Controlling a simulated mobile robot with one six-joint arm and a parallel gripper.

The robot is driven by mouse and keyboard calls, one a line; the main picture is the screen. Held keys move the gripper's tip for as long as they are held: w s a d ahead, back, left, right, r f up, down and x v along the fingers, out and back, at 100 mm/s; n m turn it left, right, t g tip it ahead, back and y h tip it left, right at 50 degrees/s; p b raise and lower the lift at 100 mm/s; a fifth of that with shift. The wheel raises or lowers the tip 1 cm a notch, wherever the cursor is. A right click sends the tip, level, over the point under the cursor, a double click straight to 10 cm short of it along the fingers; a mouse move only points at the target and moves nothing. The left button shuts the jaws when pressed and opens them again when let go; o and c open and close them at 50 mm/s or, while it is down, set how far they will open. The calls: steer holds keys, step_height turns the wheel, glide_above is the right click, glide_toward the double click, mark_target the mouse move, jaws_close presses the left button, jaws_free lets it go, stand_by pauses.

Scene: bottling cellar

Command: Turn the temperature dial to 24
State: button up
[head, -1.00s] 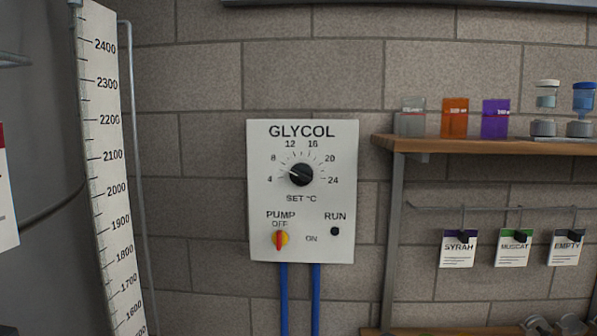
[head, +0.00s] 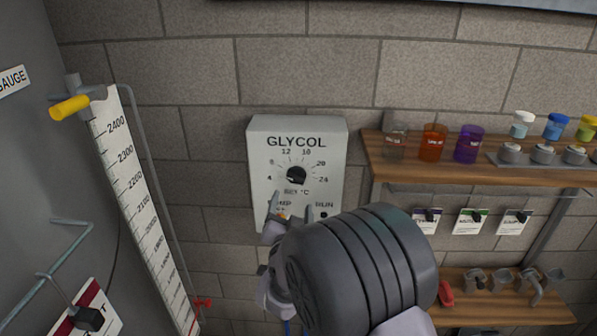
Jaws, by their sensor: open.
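The temperature dial (head: 297,175) is a round black knob on the white GLYCOL panel (head: 325,134), with a scale from 4 to 24 and 24 at the lower right. Its white pointer mark seems to lie on the upper left side, between 4 and 8, but it is small. My gripper (head: 293,205) is open in front of the lower panel, its two fingertips just below the dial in the picture. Nothing is seen between the fingers except the panel. My gripper and wrist hide most of the pump switch (head: 282,214) and the panel's bottom.
A wooden shelf (head: 505,178) to the right of the panel holds coloured beakers (head: 432,142) and small jars. Tags (head: 470,221) hang below it. A lower shelf (head: 520,311) carries metal fittings. A tank with a gauge scale (head: 135,176) and yellow valve handle (head: 70,108) stands left.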

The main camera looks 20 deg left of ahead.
mark_target(295, 181)
steer(key=p+x, duration=0.3)
steer(key=x, duration=0.7)
steer(key=shift+w+a, duration=0.15)
steer(key=shift+w, duration=0.1)
steer(key=c, duration=1.4)
